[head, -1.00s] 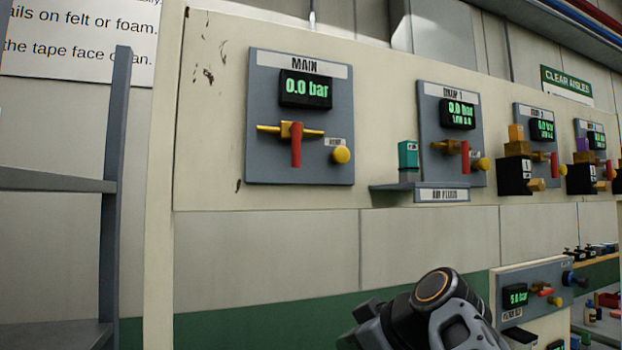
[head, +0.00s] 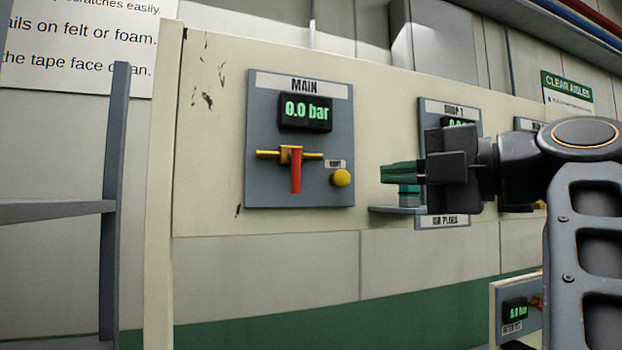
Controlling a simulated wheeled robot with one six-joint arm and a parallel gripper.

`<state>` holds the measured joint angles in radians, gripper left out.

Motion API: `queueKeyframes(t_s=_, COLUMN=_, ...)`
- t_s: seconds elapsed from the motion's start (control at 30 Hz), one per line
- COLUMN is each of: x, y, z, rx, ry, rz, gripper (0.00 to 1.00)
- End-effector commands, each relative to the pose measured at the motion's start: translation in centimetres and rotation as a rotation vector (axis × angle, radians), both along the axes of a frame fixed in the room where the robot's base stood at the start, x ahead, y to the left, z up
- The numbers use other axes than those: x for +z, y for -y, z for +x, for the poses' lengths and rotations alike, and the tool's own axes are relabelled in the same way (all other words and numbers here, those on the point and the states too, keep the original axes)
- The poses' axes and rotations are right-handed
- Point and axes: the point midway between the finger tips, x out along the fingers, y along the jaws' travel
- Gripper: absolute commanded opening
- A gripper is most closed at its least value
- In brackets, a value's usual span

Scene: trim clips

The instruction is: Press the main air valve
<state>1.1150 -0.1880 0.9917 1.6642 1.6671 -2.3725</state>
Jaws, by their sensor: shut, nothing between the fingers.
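The main air valve is a red lever (head: 296,176) on a yellow pipe (head: 268,154), on the grey panel (head: 262,185) labelled MAIN. The lever points straight down. The display (head: 305,112) above it reads 0.0 bar. A round yellow knob (head: 341,178) with a small label above sits at the panel's lower right. My gripper (head: 386,173) is shut and empty, pointing left. In the picture it is right of the main panel, level with the yellow knob and apart from it. It hides most of the DROP 1 panel (head: 432,108).
A small shelf (head: 390,209) with a teal block (head: 410,197) sticks out below my gripper. A grey rack (head: 118,180) stands at the left. Another panel (head: 530,322) reading 5.0 bar is at the lower right. The wall before the main panel is clear.

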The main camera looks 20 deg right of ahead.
Motion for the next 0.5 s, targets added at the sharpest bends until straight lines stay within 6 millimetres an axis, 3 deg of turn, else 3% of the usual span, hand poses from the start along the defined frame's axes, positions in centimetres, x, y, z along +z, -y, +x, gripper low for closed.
queueKeyframes(t_s=0.27, x=0.2, y=-1.0, z=1.2, rx=0.006, ry=-0.001, rz=0.003, gripper=0.00)
queueKeyframes(t_s=0.5, x=0.3, y=-3.1, z=4.2, rx=0.009, ry=-0.002, rz=0.002, gripper=0.00)
